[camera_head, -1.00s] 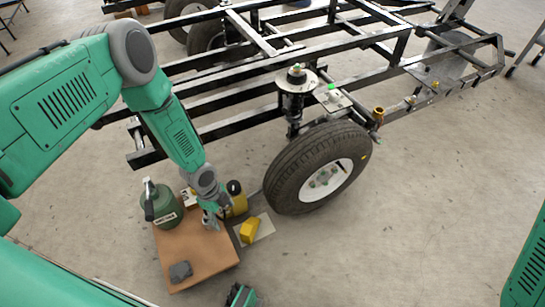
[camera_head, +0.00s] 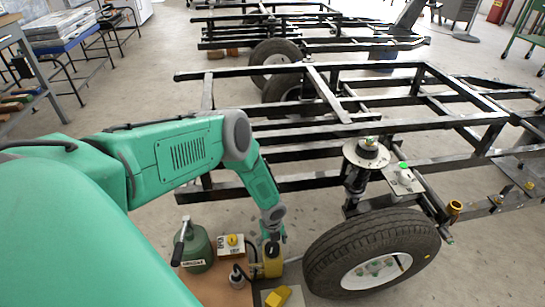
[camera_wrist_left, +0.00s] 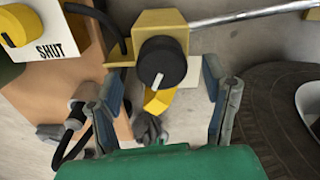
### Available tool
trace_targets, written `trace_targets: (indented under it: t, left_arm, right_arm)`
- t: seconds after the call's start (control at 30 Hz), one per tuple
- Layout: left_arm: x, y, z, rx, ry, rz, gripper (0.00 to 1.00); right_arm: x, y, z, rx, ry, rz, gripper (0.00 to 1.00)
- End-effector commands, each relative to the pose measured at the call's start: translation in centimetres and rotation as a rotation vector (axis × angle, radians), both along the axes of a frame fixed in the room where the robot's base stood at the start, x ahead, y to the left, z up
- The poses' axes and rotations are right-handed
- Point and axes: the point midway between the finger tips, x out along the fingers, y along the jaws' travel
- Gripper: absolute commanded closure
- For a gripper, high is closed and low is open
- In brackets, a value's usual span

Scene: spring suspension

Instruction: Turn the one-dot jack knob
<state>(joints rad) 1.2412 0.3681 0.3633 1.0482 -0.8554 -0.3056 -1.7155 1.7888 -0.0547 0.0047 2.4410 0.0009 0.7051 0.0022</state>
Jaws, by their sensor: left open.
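A black round knob (camera_wrist_left: 162,62) with a white pointer line sits on a yellow jack body (camera_wrist_left: 160,20) in the left wrist view. No dot on it can be made out. In the head view the yellow jack (camera_head: 272,266) stands at the edge of the brown board, beside the tyre. My left gripper (camera_wrist_left: 163,74) is open, with one finger on each side of the knob. Gaps show between the knob and both fingers. In the head view my left gripper (camera_head: 272,232) is right at the jack's top, partly hiding it. My right gripper is out of view.
A white OPEN/SHUT box (camera_head: 230,246) with a yellow knob stands left of the jack. A green canister (camera_head: 196,250) stands further left. A tyre (camera_head: 370,245) under a black frame is close on the right. A yellow wedge (camera_head: 278,297) lies in front.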

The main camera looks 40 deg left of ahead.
Motion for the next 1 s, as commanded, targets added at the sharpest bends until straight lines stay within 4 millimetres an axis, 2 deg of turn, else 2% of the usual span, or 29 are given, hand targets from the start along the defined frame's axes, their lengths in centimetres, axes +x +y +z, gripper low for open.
trace_targets:
  t: [0.03, 0.2, 0.4, 0.63, 0.67, 0.7, 0.8, 1.0]
  left_arm:
    - [0.0, 0.0, -1.4, 0.000, 0.000, 0.002, 0.32]
    - [0.0, -0.1, -3.4, 0.001, 0.000, 0.001, 0.32]
    - [0.1, -0.1, -4.2, 0.000, -0.001, 0.000, 0.32]
    - [0.0, -0.1, -4.2, 0.000, -0.001, 0.000, 0.32]
    - [0.1, -0.1, -4.2, 0.000, -0.001, 0.000, 0.39]
    - [0.0, -0.1, -4.2, 0.000, -0.001, 0.000, 0.53]
    - [0.1, -0.1, -4.2, 0.000, -0.001, 0.000, 0.82]
    - [0.1, -0.1, -4.2, 0.000, -0.001, 0.005, 0.82]
  right_arm:
    - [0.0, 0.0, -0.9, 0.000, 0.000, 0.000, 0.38]
    - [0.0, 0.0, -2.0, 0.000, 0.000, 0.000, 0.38]
    - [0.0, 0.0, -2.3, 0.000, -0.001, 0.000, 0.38]
    - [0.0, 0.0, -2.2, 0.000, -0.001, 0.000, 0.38]
    - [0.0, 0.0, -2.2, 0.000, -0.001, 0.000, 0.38]
    - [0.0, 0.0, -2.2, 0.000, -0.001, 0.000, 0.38]
    - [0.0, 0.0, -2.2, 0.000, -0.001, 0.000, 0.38]
    - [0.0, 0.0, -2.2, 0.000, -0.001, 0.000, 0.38]
